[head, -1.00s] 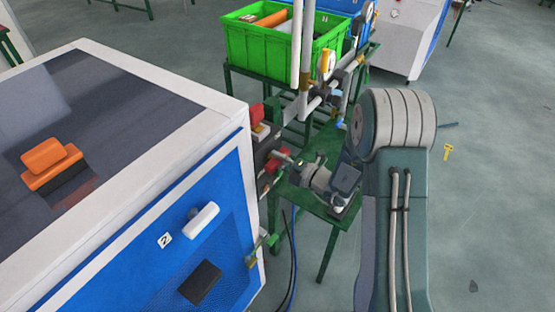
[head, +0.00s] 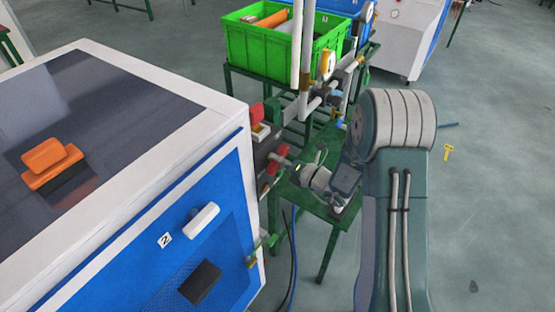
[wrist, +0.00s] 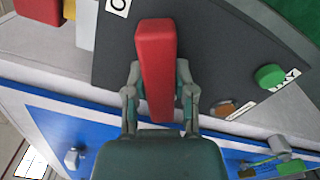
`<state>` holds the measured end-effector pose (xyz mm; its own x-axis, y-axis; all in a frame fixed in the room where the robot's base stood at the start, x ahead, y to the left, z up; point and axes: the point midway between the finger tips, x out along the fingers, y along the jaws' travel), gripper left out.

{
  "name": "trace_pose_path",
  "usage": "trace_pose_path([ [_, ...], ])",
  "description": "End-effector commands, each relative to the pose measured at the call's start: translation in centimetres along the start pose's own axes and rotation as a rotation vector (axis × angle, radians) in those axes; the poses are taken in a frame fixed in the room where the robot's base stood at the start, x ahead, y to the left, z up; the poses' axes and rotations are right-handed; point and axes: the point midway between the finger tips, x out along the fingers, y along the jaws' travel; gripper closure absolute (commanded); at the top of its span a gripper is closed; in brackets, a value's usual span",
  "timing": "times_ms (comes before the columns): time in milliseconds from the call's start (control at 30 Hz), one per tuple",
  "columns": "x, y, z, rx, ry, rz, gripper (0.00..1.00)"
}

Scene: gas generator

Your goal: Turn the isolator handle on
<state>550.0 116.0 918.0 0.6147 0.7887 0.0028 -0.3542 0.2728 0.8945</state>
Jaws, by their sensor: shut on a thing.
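The red isolator handle (wrist: 156,45) is a long bar on a dark grey panel (wrist: 210,55). In the wrist view it stands nearly upright, leaning slightly, with its near end toward my palm. My gripper (wrist: 158,82) is shut on it, one finger on each side. In the head view the red handle (head: 272,167) shows in part at the right side of the blue and white cabinet (head: 200,125), and my gripper (head: 290,167) reaches it from the right. My fingers partly hide it there.
A green button (wrist: 269,76) sits on the panel, right of the handle. A red and yellow switch (head: 258,118) is above the handle. A green table (head: 340,212), pipes (head: 305,60) and a green crate (head: 270,48) stand close behind my gripper. Open floor (head: 490,190) lies to the right.

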Motion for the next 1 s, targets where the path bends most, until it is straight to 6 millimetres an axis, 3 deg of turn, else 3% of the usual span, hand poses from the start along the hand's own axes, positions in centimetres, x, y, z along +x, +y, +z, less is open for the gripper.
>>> trace_pose_path([
  [1000,-0.14,-0.43,-0.37,-0.915,0.01,-0.009,1.0],
])
